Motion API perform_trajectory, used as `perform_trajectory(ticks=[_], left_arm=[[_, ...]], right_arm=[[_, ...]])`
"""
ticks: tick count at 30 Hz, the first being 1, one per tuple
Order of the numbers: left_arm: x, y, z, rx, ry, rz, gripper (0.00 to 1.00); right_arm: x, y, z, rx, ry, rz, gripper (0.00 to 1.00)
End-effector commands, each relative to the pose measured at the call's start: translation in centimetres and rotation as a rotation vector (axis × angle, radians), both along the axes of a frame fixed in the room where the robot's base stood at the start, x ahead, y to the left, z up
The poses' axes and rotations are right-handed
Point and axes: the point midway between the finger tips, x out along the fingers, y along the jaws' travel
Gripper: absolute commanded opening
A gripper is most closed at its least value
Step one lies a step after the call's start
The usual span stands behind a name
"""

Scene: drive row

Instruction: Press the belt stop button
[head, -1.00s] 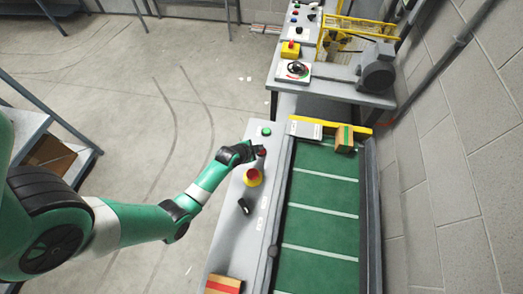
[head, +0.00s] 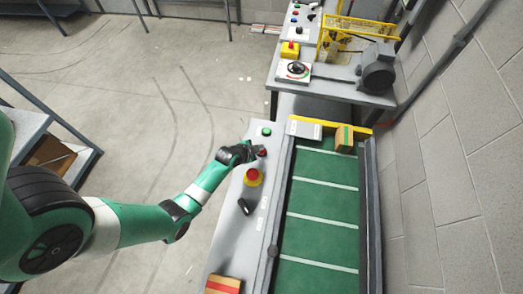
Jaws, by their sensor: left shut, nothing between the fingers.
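The belt panel is the narrow grey strip left of the green conveyor belt (head: 322,205). On it are a green button (head: 267,132), a small red button (head: 263,152), and a larger red mushroom button (head: 253,175) on a yellow base. My left gripper (head: 256,153) is shut and empty, its tip right beside the small red button, on its left. I cannot tell whether it touches the button. No label is readable, so which button is the belt stop is not shown in writing. My right gripper is not in view.
A black switch (head: 244,206) and a striped cardboard box (head: 223,285) are nearer on the panel. Another box (head: 344,138) sits at the belt's far end by a yellow bar. A second machine bench (head: 340,97) stands beyond. A block wall closes the right side.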

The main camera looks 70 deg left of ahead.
Motion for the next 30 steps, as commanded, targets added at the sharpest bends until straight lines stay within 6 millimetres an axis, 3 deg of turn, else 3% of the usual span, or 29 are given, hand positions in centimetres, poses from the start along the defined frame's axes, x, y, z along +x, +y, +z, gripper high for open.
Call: perform_trajectory(ticks=[30], left_arm=[[0.0, 0.0, -1.1, 0.0, 0.0, 0.0, 0.0]], right_arm=[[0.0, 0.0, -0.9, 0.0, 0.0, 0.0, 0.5]])
